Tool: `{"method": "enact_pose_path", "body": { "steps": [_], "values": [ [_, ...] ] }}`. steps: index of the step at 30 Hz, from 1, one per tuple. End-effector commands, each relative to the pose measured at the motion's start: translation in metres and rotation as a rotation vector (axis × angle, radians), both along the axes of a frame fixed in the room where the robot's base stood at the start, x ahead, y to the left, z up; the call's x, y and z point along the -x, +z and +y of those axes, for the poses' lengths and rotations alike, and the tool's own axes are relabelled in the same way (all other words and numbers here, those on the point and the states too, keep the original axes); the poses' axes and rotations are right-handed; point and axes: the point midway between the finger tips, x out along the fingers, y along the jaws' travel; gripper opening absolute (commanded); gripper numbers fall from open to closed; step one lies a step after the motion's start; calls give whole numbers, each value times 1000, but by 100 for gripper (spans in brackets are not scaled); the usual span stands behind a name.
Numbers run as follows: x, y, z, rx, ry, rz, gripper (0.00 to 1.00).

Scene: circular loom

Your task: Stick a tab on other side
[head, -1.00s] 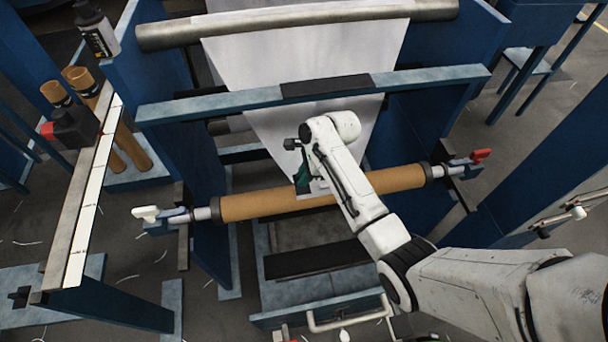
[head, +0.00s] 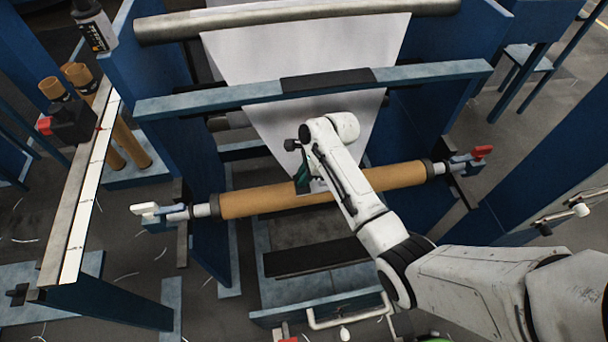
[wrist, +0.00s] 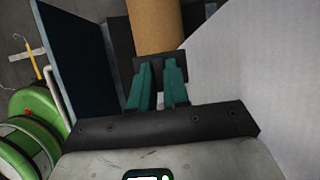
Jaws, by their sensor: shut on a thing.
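A brown cardboard core (head: 260,202) lies across the loom between two end holders. It also shows in the wrist view (wrist: 155,22). My gripper (head: 303,184) is at the core's middle, beside the sheet's lower end. In the wrist view its green fingers (wrist: 160,75) close on a small dark piece (wrist: 160,66) in front of the core. I cannot tell whether this piece is the tab or touches the core.
A blue crossbar (head: 430,73) and blue side panels frame the core. A white lever (head: 146,209) is at the left holder and a red lever (head: 482,152) at the right. A ruled rail (head: 85,210) with a black-and-red device (head: 72,122) stands left. Spare tubes (head: 130,145) stand nearby.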

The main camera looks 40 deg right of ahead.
Motion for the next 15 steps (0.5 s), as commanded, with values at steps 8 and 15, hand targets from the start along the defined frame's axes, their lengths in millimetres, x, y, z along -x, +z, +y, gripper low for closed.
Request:
{"method": "enact_pose_path", "body": {
  "steps": [8, 15],
  "values": [
    [0, 0, 0, 0, 0, 0, 0],
    [0, -3, 0, 0, 0, 1, 0]
  ]
}}
